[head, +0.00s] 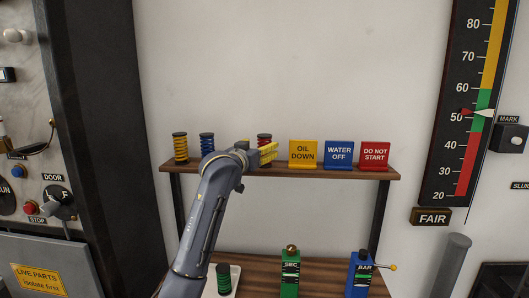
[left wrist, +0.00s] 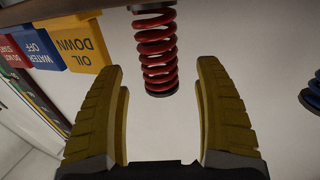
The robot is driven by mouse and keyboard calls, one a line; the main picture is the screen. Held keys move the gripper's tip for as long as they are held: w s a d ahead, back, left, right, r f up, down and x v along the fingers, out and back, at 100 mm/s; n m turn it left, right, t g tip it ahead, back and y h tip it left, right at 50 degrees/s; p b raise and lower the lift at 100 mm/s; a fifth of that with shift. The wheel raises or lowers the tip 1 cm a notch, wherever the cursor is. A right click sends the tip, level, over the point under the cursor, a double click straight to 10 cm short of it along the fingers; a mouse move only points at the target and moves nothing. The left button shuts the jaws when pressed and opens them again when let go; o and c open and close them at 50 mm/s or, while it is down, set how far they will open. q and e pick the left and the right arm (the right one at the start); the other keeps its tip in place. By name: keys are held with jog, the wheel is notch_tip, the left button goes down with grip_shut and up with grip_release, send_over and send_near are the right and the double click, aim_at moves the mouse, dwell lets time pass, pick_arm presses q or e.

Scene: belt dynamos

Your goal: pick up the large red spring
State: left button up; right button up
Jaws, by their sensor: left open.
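The large red spring (head: 264,136) stands on the upper wooden shelf, left of the yellow OIL DOWN sign. In the head view my left gripper hides most of it. In the left wrist view the whole red coil (left wrist: 157,50) shows, with dark end caps, in line with the gap between the fingers and beyond their tips. My left gripper (head: 270,153) is open and empty, its yellow fingers on either side of the spring's line. I cannot tell the exact distance left to the spring. My right gripper is in neither view.
The upper shelf (head: 340,174) also holds a yellow spring (head: 181,148), a blue spring (head: 207,144), and the yellow OIL DOWN (head: 303,154), blue WATER OFF (head: 339,155) and red DO NOT START (head: 375,156) signs. A green spring (head: 223,279) stands below.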

aim_at(262, 146)
pick_arm(q)
jog(key=shift+x, duration=2.1)
jog(key=shift+s+f, duration=0.1)
jog(key=c, duration=1.5)
grip_shut()
